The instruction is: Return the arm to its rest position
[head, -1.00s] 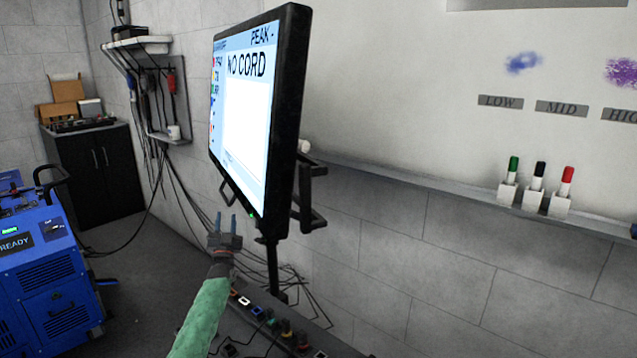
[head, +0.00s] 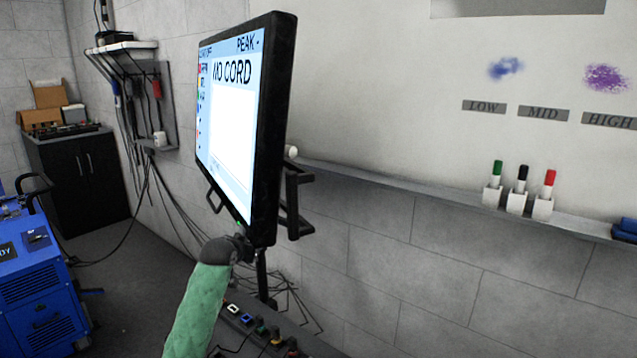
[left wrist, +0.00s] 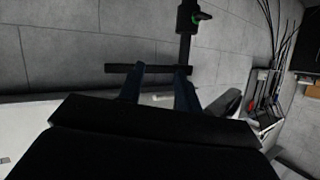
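My left arm, in a green sleeve (head: 200,305), reaches up from the bottom of the head view. Its dark wrist (head: 222,250) is in front of the monitor's lower edge, and the fingers are hidden or too dark to make out there. In the left wrist view, my left gripper (left wrist: 160,78) has its two blue-grey fingers apart with nothing held between them. A dark bar (left wrist: 117,69) crosses behind the fingertips; I cannot tell whether they touch it. My right gripper is not in view.
The monitor (head: 272,130) on its bracket (head: 293,205) stands close to my left wrist. A panel with coloured buttons (head: 262,330) is below. A blue machine (head: 40,290) stands left. A ledge with marker pens (head: 520,195) runs along the right wall.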

